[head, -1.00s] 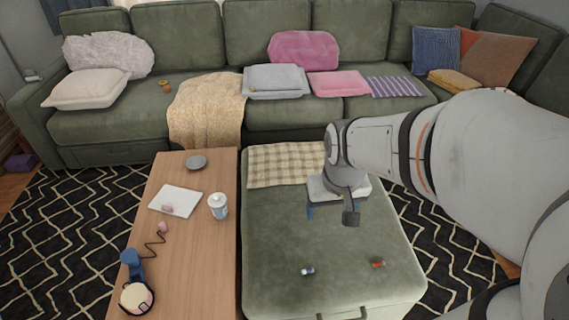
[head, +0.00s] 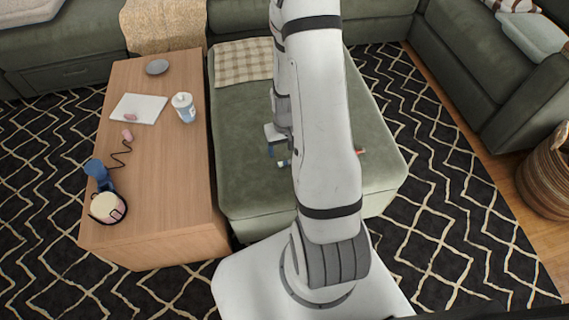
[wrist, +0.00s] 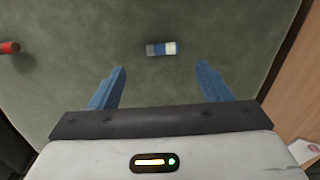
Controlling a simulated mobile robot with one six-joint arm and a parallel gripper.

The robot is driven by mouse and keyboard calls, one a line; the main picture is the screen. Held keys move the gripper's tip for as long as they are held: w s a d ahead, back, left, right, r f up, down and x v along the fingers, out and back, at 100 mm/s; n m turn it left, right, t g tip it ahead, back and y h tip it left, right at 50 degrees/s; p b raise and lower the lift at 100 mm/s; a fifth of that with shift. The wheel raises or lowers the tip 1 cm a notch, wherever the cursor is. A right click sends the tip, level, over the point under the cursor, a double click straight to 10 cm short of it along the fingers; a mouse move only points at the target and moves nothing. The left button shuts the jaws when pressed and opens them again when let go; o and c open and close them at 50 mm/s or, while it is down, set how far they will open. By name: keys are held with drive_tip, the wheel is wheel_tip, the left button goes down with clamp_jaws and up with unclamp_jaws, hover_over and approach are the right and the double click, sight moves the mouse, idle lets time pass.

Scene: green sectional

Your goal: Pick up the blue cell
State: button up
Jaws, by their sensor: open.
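The blue cell (wrist: 161,48), a small cylinder with a blue body, a pale end and a dark end, lies on its side on the green ottoman (wrist: 215,25). In the wrist view it is just beyond my fingertips, roughly centred between them, and not touched. In the head view the blue cell (head: 284,163) shows partly beside my arm. My gripper (wrist: 161,68) is open and empty, with its two blue fingers apart. In the head view my gripper (head: 278,151) is over the ottoman and partly hidden by my arm.
A red cell (wrist: 9,48) lies off to the left in the wrist view; it also shows right of my arm in the head view (head: 360,152). A wooden table (head: 165,200) with a cup (head: 184,108), headphones (head: 107,207) and notepad (head: 139,108) stands left of the ottoman.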

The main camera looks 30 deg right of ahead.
sight(284, 162)
drive_tip(key=f+b, duration=0.1)
drive_tip(key=f, duration=0.6)
drive_tip(key=shift+w+f, duration=0.15)
drive_tip(key=shift+w, duration=0.05)
drive_tip(key=c, duration=1.1)
